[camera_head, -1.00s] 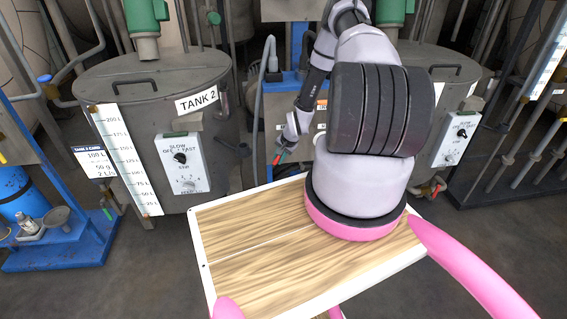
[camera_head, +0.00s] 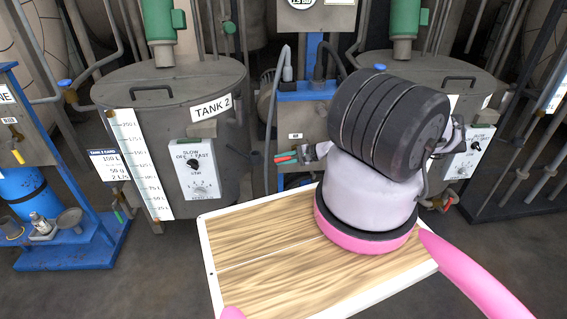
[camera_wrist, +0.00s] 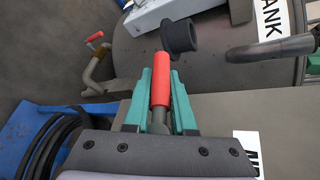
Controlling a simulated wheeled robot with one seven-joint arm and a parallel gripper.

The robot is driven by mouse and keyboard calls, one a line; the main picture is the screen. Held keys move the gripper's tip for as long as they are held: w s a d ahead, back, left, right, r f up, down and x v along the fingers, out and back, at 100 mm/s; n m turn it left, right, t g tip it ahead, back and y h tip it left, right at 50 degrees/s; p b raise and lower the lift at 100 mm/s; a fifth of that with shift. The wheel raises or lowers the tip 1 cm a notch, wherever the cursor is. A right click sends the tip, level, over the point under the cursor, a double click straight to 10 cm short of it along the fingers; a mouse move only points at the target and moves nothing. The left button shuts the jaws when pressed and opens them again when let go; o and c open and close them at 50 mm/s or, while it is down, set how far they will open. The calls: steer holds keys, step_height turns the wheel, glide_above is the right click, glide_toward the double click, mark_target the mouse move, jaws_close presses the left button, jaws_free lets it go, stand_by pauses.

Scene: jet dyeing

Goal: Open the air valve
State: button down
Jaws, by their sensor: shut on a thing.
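The air valve's red lever handle (camera_wrist: 160,82) stands upright in the middle of the wrist view, with a grey stem below it. My gripper (camera_wrist: 163,76) has its green fingers on either side of the red handle and is shut on it. A white label (camera_wrist: 248,146), partly cut off and seemingly reading "AI", sits to the right on the grey panel. In the head view my gripper (camera_head: 285,158) is small, pointing left at the grey box between the tanks. The valve body is mostly hidden there.
Tank 2 (camera_head: 185,100) stands left of the grey box. Another red-handled valve (camera_wrist: 94,37) and black coiled cable (camera_wrist: 48,145) are at left in the wrist view. A grey bent pipe (camera_wrist: 270,48) and black cylindrical part (camera_wrist: 181,36) are close beyond the fingers.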

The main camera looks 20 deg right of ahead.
steer(key=shift+a+r+m+t+y, duration=0.25)
steer(key=shift+r+t+y, duration=0.35)
steer(key=shift+y, duration=0.3)
steer(key=shift+r, duration=0.15)
steer(key=c, duration=0.8)
jaws_free()
steer(key=shift+o, duration=0.2)
steer(key=v, duration=1)
steer(key=shift+d, duration=0.35)
steer(key=shift+s, duration=0.15)
